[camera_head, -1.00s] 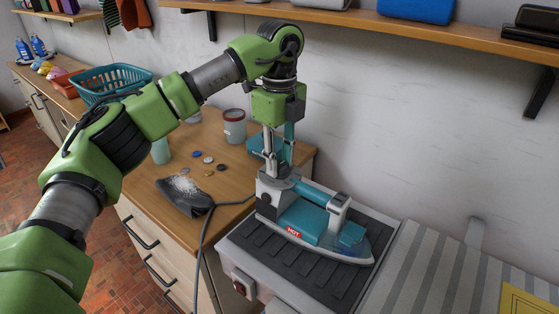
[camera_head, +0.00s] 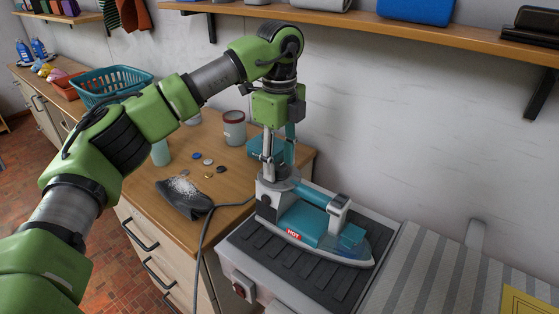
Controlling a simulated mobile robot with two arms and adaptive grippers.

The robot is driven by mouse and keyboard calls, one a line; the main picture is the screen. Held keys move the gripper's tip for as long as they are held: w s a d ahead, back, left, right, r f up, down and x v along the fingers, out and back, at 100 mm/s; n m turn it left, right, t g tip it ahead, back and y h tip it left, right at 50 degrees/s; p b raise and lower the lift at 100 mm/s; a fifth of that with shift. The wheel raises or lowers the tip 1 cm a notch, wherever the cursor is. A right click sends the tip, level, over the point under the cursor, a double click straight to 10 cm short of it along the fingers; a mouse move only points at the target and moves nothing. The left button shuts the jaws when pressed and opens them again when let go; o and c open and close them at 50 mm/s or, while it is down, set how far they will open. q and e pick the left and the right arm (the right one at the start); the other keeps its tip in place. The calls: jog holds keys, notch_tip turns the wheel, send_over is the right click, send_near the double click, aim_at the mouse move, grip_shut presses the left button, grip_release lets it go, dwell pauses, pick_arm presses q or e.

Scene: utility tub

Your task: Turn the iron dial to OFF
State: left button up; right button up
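A teal and grey iron (camera_head: 305,222) rests on a dark ribbed pad (camera_head: 297,262) at the end of the ironing board. A red label reading HOT (camera_head: 293,236) is on its near side. A round grey dial (camera_head: 284,186) sits on top of the iron's left end. My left gripper (camera_head: 273,174) points straight down with its fingertips at this dial. The fingers appear to be around or on the dial, but their tips overlap it and the gap between them is unclear. The dial's markings are too small to read. My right gripper is not in view.
A dark cloth (camera_head: 185,196) with white powder and several small discs lie on the wooden counter (camera_head: 230,180). A lidded jar (camera_head: 234,127) and a teal basket (camera_head: 112,84) stand behind. A red switch (camera_head: 239,290) is on the pad's front. A shelf (camera_head: 400,32) runs above.

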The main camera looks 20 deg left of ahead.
aim_at(279, 166)
pick_arm(q)
notch_tip(279, 166, up, 12)
dwell(0.6)
